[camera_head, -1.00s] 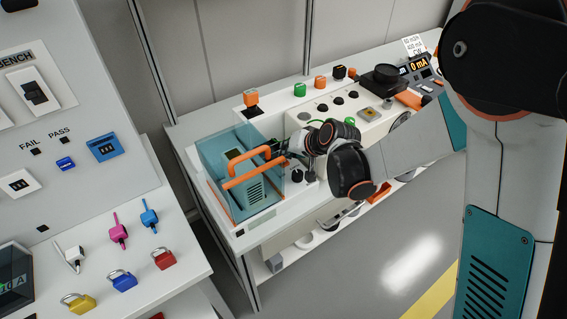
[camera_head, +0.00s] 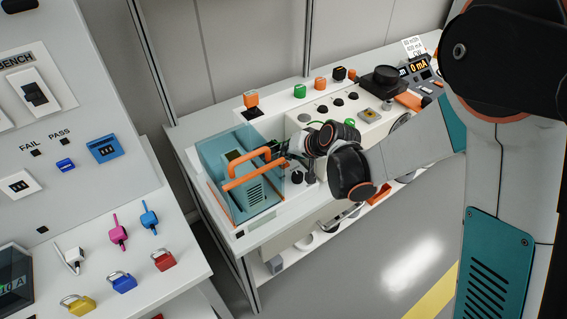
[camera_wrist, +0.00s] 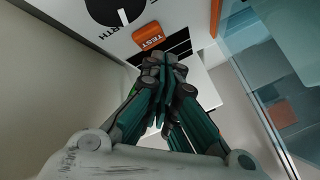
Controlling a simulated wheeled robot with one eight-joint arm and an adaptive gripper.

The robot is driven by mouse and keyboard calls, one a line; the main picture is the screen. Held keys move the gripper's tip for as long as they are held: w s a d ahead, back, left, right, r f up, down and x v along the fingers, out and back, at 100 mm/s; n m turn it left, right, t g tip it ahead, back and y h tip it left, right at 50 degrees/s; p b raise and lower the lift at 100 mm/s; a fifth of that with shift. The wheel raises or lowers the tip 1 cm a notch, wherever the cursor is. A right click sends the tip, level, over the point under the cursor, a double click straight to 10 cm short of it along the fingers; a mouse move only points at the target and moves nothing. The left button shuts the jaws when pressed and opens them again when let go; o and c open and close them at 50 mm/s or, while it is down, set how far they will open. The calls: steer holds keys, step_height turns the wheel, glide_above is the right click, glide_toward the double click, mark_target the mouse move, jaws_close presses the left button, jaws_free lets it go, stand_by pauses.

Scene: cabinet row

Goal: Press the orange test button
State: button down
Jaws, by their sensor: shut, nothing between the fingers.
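The orange test button (camera_wrist: 147,36), a block lettered TEST, is on a white panel at the top of the wrist view. My gripper (camera_wrist: 164,60) is shut and empty, with its fingertips just below the button in that picture. I cannot tell whether the fingertips touch it. In the head view my gripper (camera_head: 284,149) is at the right side of the clear-covered teal unit on the bench. I cannot make out the test button in the head view.
The teal unit (camera_head: 256,193) with an orange handle (camera_head: 253,168) stands close to my gripper. A row of coloured buttons runs along the bench back. A panel with padlocks (camera_head: 123,282) is at the left. Floor (camera_head: 390,265) is clear in front.

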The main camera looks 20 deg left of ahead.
mark_target(286, 162)
steer(key=shift+f, duration=0.1)
steer(key=shift+f+b, duration=0.35)
steer(key=shift+f, duration=0.4)
stand_by(0.8)
steer(key=shift+r, duration=0.15)
steer(key=shift+r+p, duration=0.5)
steer(key=shift+r, duration=0.25)
steer(key=shift+r+p, duration=1.6)
steer(key=shift+r, duration=0.85)
